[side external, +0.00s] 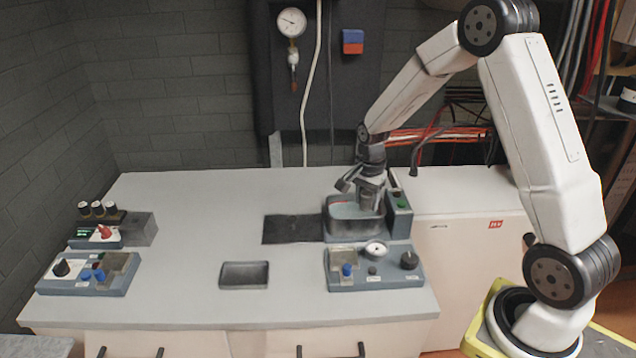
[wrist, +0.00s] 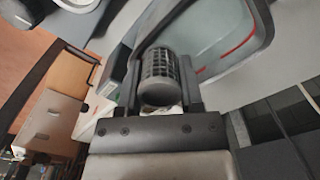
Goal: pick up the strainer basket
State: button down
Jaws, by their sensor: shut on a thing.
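The strainer basket (wrist: 160,72) is a dark grey, slotted cylinder with a smooth, rounded near end. It shows in the wrist view between the two dark fingers of my gripper (wrist: 162,85), which is shut on it. In the side external view my gripper (side external: 370,192) points down over the blue-grey housing (side external: 338,232) at the right of the bench, which has a pale basin inside. The wrist view shows the basin with a red line (wrist: 238,48) close behind the basket. In the side view the basket is too small and covered to make out clearly.
A panel with knobs and a gauge (side external: 375,268) stands in front of the housing. A black mat (side external: 291,229) and a shallow grey tray (side external: 244,275) lie to its left. More control units (side external: 88,272) stand at the far left. The bench middle (side external: 200,220) is clear.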

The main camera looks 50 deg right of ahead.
jog(key=s+a+r, duration=0.2)
jog(key=s+r, duration=0.3)
jog(key=s, duration=0.4)
jog(key=shift+s+a, duration=0.2)
jog(key=shift+a, duration=0.15)
dwell(0.3)
